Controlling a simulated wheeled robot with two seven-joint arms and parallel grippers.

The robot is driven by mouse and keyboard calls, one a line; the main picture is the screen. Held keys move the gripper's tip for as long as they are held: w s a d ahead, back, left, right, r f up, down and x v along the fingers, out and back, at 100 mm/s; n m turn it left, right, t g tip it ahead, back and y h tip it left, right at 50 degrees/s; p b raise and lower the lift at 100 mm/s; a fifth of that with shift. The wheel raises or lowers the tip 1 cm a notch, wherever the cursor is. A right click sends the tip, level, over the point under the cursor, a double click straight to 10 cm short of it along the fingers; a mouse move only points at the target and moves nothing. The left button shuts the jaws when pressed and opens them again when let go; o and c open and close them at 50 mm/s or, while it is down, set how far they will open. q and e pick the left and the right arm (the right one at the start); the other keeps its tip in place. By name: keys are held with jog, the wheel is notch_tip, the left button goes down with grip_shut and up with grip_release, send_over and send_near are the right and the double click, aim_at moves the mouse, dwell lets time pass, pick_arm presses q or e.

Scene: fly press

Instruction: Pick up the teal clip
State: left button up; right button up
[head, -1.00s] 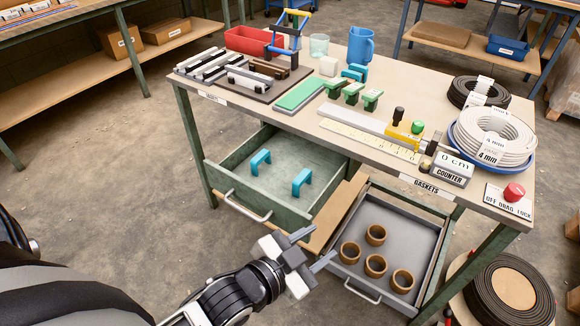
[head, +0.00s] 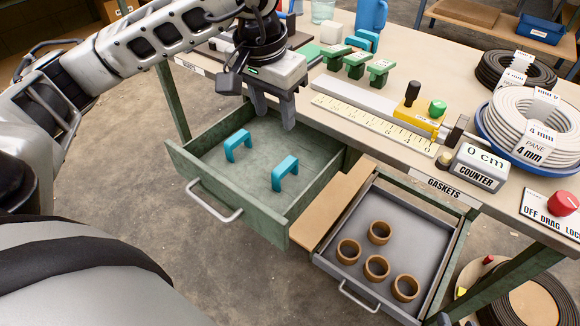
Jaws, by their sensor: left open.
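Two teal clips lie in the open green drawer: one at the left (head: 238,145) and one nearer the front right (head: 285,173). Both look like small upright arches. My right gripper is not in view.
The green drawer (head: 233,217) has raised walls and a front handle. A grey drawer (head: 409,219) with several brown rings stands open to its right. A ruler (head: 375,125), counter box (head: 477,168) and cable coils (head: 527,125) occupy the bench top.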

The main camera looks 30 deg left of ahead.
pick_arm(q)
jog(key=b, duration=0.1)
send_over(285, 165)
jog(key=f, duration=0.9)
jog(key=shift+s+a+f, duration=0.15)
jog(key=shift+a+f, duration=0.05)
jog(key=shift+a, duration=0.2)
jog(key=shift+f, duration=0.45)
jog(key=f, duration=0.4)
jog(key=shift+w+d+f, duration=0.2)
jog(key=shift+d+f, duration=0.2)
grip_shut()
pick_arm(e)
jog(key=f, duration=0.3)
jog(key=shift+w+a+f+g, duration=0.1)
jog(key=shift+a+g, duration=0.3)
